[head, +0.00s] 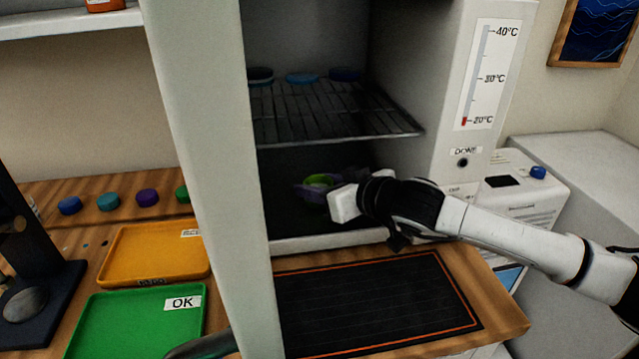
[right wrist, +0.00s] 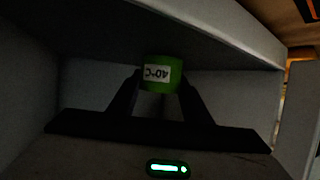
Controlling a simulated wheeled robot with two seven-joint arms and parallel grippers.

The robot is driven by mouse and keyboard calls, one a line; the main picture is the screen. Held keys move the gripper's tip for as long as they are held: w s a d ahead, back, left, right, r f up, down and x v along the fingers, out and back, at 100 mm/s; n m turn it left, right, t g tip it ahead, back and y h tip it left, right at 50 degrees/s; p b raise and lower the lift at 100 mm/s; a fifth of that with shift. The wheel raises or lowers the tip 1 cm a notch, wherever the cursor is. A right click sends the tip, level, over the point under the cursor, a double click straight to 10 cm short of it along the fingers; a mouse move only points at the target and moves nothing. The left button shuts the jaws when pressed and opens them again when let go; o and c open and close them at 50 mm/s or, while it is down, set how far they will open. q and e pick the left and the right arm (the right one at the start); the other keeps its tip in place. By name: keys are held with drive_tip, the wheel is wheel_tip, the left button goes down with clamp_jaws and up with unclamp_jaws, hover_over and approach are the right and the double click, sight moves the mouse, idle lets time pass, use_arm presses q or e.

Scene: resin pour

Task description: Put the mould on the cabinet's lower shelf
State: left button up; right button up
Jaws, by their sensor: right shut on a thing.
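The mould (head: 318,183), green with a purple edge beside it, is inside the lower part of the cabinet (head: 465,20), below the wire rack. My right gripper (head: 328,192) reaches in from the right and is shut on it. My left gripper is not in view.
The wire rack (head: 330,112) above carries several blue and dark discs. The open cabinet door (head: 205,130) stands on the left. A black mat (head: 375,305) lies in front. An orange tray (head: 150,255) and a green "OK" tray (head: 130,325) lie left of the door.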

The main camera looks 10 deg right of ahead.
drive_tip(key=shift+f, duration=0.15)
drive_tip(key=shift+f+b, duration=0.25)
drive_tip(key=shift+b, duration=0.1)
drive_tip(key=o, duration=1.1)
